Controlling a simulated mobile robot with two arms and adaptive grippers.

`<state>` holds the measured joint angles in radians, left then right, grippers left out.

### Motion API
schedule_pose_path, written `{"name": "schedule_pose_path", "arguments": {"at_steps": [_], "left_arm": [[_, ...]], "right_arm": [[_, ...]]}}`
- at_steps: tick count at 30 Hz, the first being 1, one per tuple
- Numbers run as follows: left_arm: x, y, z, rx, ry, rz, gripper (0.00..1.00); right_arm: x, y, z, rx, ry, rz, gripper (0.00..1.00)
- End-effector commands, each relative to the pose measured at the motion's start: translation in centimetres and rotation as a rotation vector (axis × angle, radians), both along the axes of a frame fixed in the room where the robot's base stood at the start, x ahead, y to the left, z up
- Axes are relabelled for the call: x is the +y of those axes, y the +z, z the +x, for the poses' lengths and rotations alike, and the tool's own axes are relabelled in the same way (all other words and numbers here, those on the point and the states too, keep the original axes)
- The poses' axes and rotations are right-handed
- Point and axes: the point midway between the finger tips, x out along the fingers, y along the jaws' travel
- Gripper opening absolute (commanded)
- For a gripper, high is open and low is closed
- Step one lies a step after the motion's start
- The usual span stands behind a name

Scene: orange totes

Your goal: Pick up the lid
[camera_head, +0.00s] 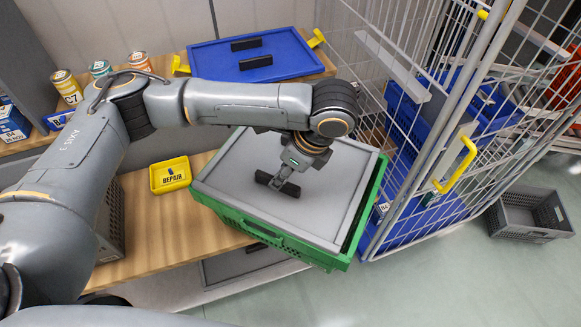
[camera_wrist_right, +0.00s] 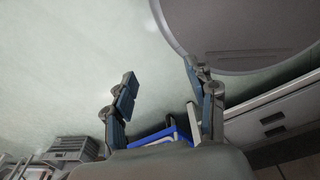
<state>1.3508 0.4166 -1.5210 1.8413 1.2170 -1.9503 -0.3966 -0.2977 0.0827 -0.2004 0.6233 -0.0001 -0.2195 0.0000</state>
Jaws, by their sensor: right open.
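A flat grey lid (camera_head: 225,174) with a black bar handle (camera_head: 264,179) covers most of a green tote (camera_head: 262,235). A dark gap shows between the lid and the tote's right rim. My left gripper (camera_head: 286,178) points down over the lid, with its fingers at the black handle. Whether they are closed on it is not clear. My right gripper (camera_wrist_right: 160,87) shows in the right wrist view, open and empty, with its two fingers apart above pale floor. It is not in the head view.
A blue lid (camera_head: 215,62) with black handles lies behind, on the wooden shelf. A wire cage cart (camera_head: 405,190) stands close on the right. A grey crate (camera_head: 528,214) is on the floor.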

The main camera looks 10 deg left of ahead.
Motion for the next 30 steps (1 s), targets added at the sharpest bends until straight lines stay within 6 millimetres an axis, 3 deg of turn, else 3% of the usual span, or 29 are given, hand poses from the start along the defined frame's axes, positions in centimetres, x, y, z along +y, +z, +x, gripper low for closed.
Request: {"name": "schedule_pose_path", "arguments": {"at_steps": [3, 9, 15, 26, 30], "left_arm": [[0.8, -1.4, 0.2, 0.004, 0.002, 0.003, 0.41], [1.6, -3.7, 0.4, 0.002, 0.0, 0.001, 0.41], [1.7, -4.0, 0.5, 0.0, -0.001, 0.001, 0.41], [1.7, -4.0, 0.4, 0.001, -0.001, 0.001, 0.41], [1.7, -4.1, 0.4, 0.001, -0.001, 0.001, 0.15]], "right_arm": [[0.3, 1.3, 1.9, -0.03, -0.001, 0.006, 0.57], [0.4, 1.5, 0.8, -0.011, -0.001, 0.006, 0.57], [0.4, 1.3, -1.4, 0.021, -0.002, 0.004, 0.57], [0.4, 1.7, -0.6, 0.009, -0.002, 0.004, 0.57], [0.4, 1.6, -0.1, 0.001, -0.002, 0.005, 0.57]]}}
